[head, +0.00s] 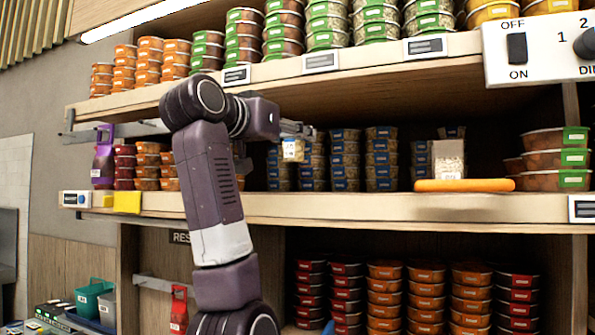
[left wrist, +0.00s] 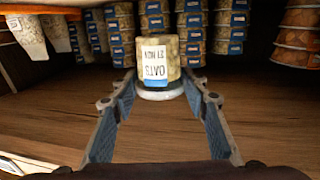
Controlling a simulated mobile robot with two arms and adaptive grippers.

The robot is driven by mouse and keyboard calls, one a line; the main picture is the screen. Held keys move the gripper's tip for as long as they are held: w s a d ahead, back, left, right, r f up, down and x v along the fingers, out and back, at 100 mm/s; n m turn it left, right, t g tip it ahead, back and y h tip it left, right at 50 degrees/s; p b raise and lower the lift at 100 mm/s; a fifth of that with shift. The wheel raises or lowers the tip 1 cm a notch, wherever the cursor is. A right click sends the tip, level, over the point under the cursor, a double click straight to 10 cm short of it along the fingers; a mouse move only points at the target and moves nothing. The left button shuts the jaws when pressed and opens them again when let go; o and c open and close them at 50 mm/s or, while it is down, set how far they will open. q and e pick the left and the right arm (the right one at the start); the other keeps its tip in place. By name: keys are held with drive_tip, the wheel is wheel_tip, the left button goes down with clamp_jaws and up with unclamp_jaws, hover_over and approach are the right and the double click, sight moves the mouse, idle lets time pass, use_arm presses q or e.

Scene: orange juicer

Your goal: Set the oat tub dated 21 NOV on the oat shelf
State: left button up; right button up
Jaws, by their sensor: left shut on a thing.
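My left gripper (head: 300,132) reaches into the middle shelf (head: 330,206) and is shut on the oat tub (head: 292,150). In the left wrist view, which looks upside down, the oat tub (left wrist: 158,62) sits between the fingertips (left wrist: 160,98). Its white label reads OATS and 21 NOV, inverted in the picture. In the head view the tub is held above the shelf board, in front of stacks of blue-labelled tubs (head: 345,160). Its far side is hidden. My right gripper is not in view.
Green-labelled tubs (head: 556,157) are at far right, reddish stacks (head: 147,165) at left. The shelf above limits headroom.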

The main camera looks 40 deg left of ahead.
sight(293, 162)
use_arm(q)
drive_tip(key=shift+w+f, duration=0.25)
drive_tip(key=shift+f, duration=0.3)
drive_tip(key=shift+w+f, duration=0.2)
drive_tip(key=shift+f, duration=0.3)
wheel_tip(293, 162, down, 4)
drive_tip(key=shift+w+f, duration=0.1)
drive_tip(key=shift+f, duration=0.1)
drive_tip(key=o, duration=1.2)
drive_tip(key=shift+c, duration=0.2)
drive_tip(key=shift+s, duration=0.4)
drive_tip(key=s+b, duration=0.6)
drive_tip(key=s, duration=0.5)
drive_tip(key=shift+d, duration=0.35)
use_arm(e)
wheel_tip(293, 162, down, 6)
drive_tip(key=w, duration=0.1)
